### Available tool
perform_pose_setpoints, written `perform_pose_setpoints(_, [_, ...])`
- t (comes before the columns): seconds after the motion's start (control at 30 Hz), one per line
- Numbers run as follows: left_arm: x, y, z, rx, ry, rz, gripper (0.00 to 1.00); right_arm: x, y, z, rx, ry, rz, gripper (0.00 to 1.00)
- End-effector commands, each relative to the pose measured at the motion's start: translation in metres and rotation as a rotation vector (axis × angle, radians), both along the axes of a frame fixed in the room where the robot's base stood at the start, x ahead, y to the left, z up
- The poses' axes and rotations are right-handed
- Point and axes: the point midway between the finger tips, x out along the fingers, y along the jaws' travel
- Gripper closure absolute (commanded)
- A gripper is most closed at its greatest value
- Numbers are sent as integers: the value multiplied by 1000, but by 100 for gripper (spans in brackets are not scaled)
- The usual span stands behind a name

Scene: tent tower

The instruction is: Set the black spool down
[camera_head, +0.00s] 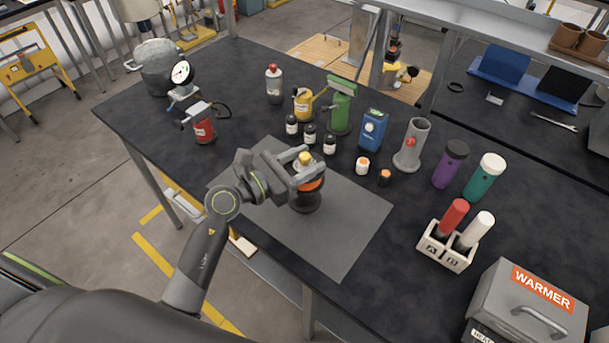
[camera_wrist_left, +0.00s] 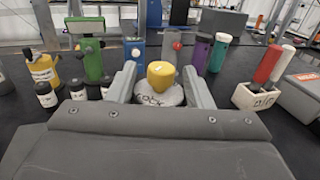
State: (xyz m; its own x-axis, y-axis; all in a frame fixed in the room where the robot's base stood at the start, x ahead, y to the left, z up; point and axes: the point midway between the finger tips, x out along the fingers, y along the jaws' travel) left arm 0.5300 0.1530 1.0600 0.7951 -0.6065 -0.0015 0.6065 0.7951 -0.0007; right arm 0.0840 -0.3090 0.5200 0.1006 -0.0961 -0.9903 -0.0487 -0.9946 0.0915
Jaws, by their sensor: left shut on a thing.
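The black spool (camera_head: 305,201) has an orange band and a pale top with a yellow knob. It is over the grey mat (camera_head: 345,222), in the middle of the head view. My left gripper (camera_head: 308,167) is shut on it near the top, one finger on each side. In the left wrist view, the yellow knob and pale lettered top of the spool (camera_wrist_left: 160,82) show between the fingers (camera_wrist_left: 160,90); its lower part is hidden there. The spool looks upright. I cannot tell whether its base touches the mat. My right gripper is not in view.
Small dark bottles (camera_head: 310,134), a green device (camera_head: 340,106), a blue box (camera_head: 373,130) and a grey holder (camera_head: 411,146) stand behind the mat. A two-slot rack (camera_head: 446,250) and a warmer box (camera_head: 530,300) are at right. The mat's front right is clear.

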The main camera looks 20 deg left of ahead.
Motion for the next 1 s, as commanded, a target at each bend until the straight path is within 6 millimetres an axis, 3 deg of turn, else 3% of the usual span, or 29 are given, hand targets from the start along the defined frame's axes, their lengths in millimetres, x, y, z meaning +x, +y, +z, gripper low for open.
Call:
perform_pose_setpoints(0.3, [0, 0, -34, -4, -2, 0, 100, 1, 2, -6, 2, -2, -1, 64])
perform_pose_setpoints(0.73, [0, 0, -40, -2, -5, 0, 100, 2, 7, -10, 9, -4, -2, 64])
perform_pose_setpoints(0.77, [0, 0, -41, -1, -1, 0, 51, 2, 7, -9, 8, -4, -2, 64])
perform_pose_setpoints(0.9, [0, 0, -41, 0, 0, 0, 33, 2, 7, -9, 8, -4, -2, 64])
perform_pose_setpoints(1.0, [0, 0, -41, 0, 0, 0, 32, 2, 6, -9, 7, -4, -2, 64])
